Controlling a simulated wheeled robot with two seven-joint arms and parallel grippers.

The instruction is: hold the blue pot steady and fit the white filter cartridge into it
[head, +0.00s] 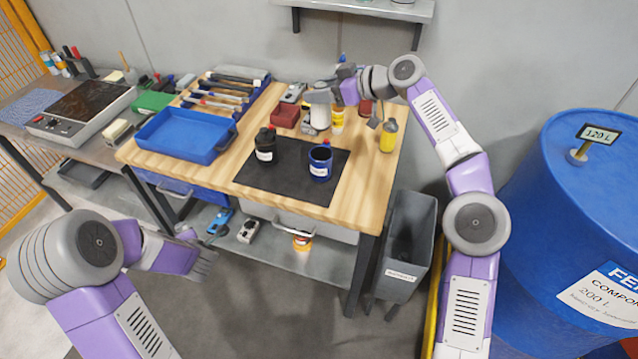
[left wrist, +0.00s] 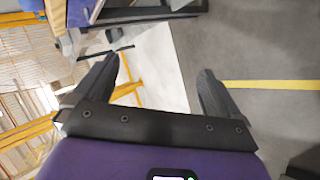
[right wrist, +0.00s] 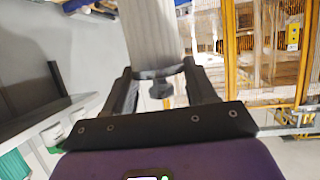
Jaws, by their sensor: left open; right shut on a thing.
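The blue pot (head: 320,163) with a white label stands upright on the dark mat (head: 288,183) on the workbench. My right gripper (head: 332,92) is shut on the white filter cartridge (head: 318,97), above the back of the bench, behind the blue pot and apart from it. In the right wrist view the ribbed pale cartridge (right wrist: 152,35) sits between the fingers, with a small knob at its near end. My left gripper (head: 203,262) is open and empty in front of the bench, well away from the pot; the left wrist view (left wrist: 160,95) shows only floor between its fingers.
A black labelled jar (head: 265,146) stands left of the blue pot on the mat. A blue tray (head: 185,135) lies further left. A yellow container (head: 388,136) stands at the right edge. A grey bin (head: 408,240) and a blue drum (head: 575,200) are right of the bench.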

